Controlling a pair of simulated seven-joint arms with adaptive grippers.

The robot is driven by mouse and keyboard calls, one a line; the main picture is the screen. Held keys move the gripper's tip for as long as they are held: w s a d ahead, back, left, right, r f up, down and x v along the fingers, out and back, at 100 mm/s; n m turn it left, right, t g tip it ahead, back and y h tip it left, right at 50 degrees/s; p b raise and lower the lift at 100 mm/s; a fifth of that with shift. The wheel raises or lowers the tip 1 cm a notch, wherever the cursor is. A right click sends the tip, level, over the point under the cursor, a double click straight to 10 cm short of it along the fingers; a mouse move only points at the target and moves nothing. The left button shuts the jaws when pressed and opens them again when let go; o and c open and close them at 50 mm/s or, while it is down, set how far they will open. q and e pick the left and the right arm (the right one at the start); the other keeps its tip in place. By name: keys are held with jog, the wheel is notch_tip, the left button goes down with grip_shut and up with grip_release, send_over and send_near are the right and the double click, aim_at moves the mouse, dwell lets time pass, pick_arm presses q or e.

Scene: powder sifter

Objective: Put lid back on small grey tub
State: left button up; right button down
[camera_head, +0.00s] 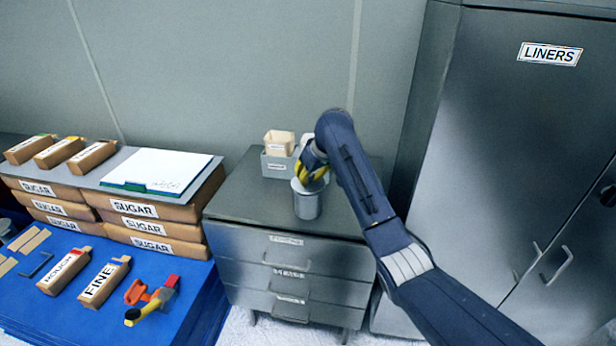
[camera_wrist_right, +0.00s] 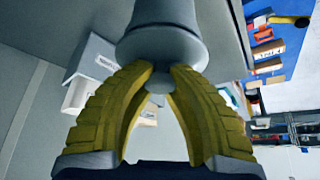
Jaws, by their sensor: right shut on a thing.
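The small grey tub (camera_head: 307,205) stands upright on top of the grey drawer cabinet, near its middle. My right gripper (camera_head: 313,178), with yellow fingers, points down over the tub's top. In the right wrist view the right gripper (camera_wrist_right: 160,75) is shut on the small round knob of the grey lid (camera_wrist_right: 160,48). The tub (camera_wrist_right: 165,12) shows beyond the lid, in line with it. Whether the lid rests fully on the rim or is slightly above it, I cannot tell; the fingers partly hide the tub's top. My left gripper is not in view.
A grey bin (camera_head: 277,166) with a beige box (camera_head: 279,143) stands behind the tub on the drawer cabinet (camera_head: 240,200). Sugar packs (camera_head: 150,226) and a blue table (camera_head: 60,310) are at left. A tall LINERS cabinet (camera_head: 490,130) stands at right.

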jog(key=c, duration=0.7)
grip_release()
jog(key=shift+r, duration=0.15)
jog(key=shift+r, duration=3.35)
grip_shut()
jog(key=shift+f, duration=2.8)
